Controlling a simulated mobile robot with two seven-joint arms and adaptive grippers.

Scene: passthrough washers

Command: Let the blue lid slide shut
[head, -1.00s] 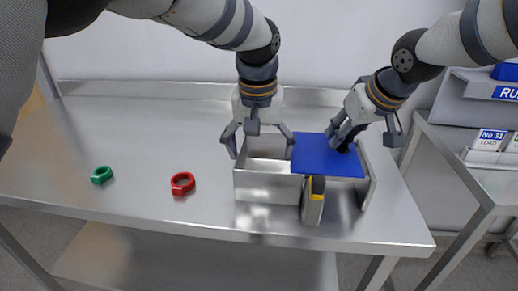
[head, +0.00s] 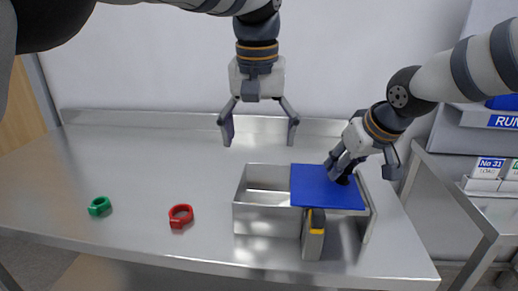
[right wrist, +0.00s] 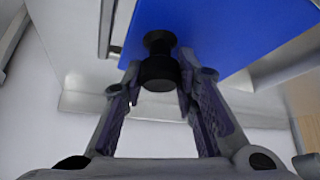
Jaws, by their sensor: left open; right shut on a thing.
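The blue lid (head: 325,188) lies over the right part of a metal box (head: 266,218), with the box's left compartment uncovered. A black knob (right wrist: 159,68) stands on the lid in the right wrist view. My right gripper (head: 338,172) is at the lid's right rear, its fingers on either side of the knob and shut on it. The fingers also show in the right wrist view (right wrist: 160,85). My left gripper (head: 259,128) is open and empty, above and behind the box, apart from it.
A grey and yellow piece (head: 314,235) stands at the box's front. A red ring (head: 181,216) and a green ring (head: 99,206) lie on the metal table (head: 140,165) to the left. Shelving with labelled bins (head: 488,168) stands at the right.

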